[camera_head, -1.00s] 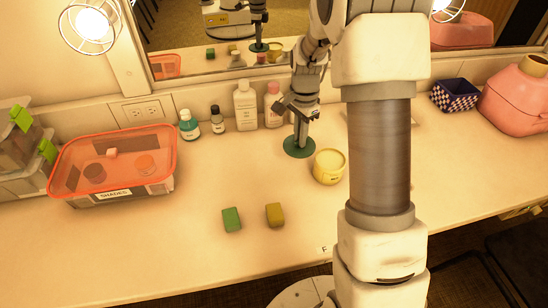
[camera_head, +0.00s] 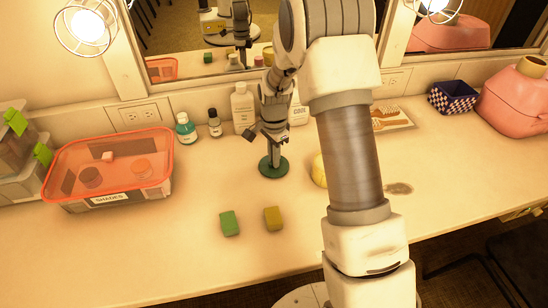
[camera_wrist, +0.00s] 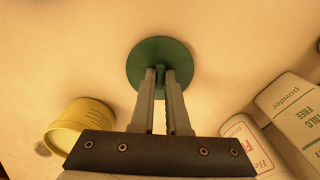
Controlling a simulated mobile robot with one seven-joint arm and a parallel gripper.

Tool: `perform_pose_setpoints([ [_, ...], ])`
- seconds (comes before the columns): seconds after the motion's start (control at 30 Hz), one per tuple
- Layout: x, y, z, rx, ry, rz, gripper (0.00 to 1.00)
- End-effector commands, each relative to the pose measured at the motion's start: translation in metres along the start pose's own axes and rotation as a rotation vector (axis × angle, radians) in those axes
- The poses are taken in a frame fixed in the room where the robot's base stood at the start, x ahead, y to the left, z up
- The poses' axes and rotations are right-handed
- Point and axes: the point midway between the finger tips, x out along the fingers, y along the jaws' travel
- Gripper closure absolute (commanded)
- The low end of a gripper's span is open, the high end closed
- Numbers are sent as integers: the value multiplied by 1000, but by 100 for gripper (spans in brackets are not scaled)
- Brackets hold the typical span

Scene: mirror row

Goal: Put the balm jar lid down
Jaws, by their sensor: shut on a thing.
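The balm jar lid (camera_head: 273,168) is a flat green disc with an upright grip in its middle. My gripper (camera_head: 272,148) points down and is shut on that grip. In the wrist view the fingers (camera_wrist: 161,78) close on it above the green disc (camera_wrist: 160,48). The lid is level and at or just above the counter; I cannot tell if it touches. The yellow jar (camera_head: 319,170) stands to its right, partly hidden by my arm. It shows at lower left in the wrist view (camera_wrist: 78,127).
Bottles (camera_head: 242,108) line the wall behind the lid. Green (camera_head: 229,223) and yellow (camera_head: 273,218) blocks lie in front. An orange-rimmed box (camera_head: 108,197) stands left. A tray with combs (camera_head: 392,119) lies right. Counter between box and lid is clear.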

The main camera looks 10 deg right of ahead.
Motion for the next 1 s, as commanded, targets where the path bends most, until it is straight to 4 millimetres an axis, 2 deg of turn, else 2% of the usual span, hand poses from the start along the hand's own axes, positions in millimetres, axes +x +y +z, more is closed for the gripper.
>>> perform_pose_setpoints([
  [0.13,5,0,0,0,0,1,100],
  [0.17,3,0,0,0,0,0,81],
  [0.3,3,0,0,0,0,0,57],
  [0.67,-2,0,0,0,0,0,57],
  [0.77,-14,-1,0,0,1,-2,57],
  [1.0,-66,0,0,-1,2,-3,57],
])
